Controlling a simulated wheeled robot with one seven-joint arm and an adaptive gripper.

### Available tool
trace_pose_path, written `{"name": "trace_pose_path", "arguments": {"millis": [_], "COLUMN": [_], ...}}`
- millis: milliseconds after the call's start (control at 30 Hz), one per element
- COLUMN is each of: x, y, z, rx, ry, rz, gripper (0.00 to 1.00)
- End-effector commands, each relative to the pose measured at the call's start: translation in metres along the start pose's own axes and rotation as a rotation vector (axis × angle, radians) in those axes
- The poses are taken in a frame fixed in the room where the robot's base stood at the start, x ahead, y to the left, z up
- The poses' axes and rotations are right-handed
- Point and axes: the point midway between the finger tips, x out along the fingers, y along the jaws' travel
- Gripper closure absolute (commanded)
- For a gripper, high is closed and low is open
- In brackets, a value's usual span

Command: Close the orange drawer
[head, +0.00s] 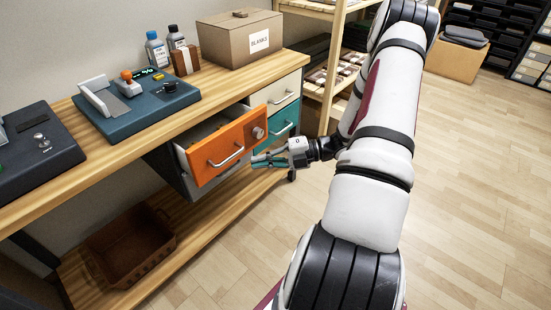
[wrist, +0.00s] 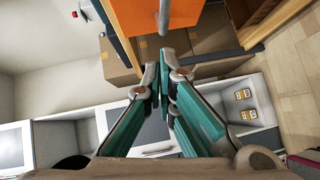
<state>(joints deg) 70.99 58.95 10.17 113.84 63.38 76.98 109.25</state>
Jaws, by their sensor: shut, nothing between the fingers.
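The orange drawer (head: 213,151) stands pulled out from under the wooden workbench, with its open top and dark inside showing. My gripper (head: 254,160), with teal fingers, is shut and empty just in front of the drawer's right part. In the wrist view, the shut fingertips (wrist: 164,78) point toward the orange front (wrist: 185,12) and the handle (wrist: 163,16). I cannot tell whether the fingers touch the drawer.
A cream drawer (head: 283,93) and a teal drawer (head: 283,122) sit closed to the right. A grey drawer front (head: 222,180) shows below the orange one. A brown bin (head: 130,250) stands on the lower shelf. A wooden rack (head: 337,65) stands behind my arm.

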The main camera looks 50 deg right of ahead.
Motion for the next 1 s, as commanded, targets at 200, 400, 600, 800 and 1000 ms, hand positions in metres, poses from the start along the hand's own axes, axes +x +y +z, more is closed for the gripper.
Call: {"name": "trace_pose_path", "arguments": {"millis": [200, 400, 600, 800, 1000], "x": [0.032, 0.044, 0.046, 0.046, 0.065], "y": [-0.001, -0.001, 0.0, 0.0, 0.005], "z": [0.014, 0.026, 0.029, 0.029, 0.046], "rx": [-0.002, -0.002, -0.001, -0.001, -0.004], "ry": [0.0, -0.001, -0.001, -0.001, 0.003], "rz": [-0.001, -0.002, -0.002, -0.002, -0.002], "gripper": [1.0, 1.0, 1.0, 1.0, 1.0]}}
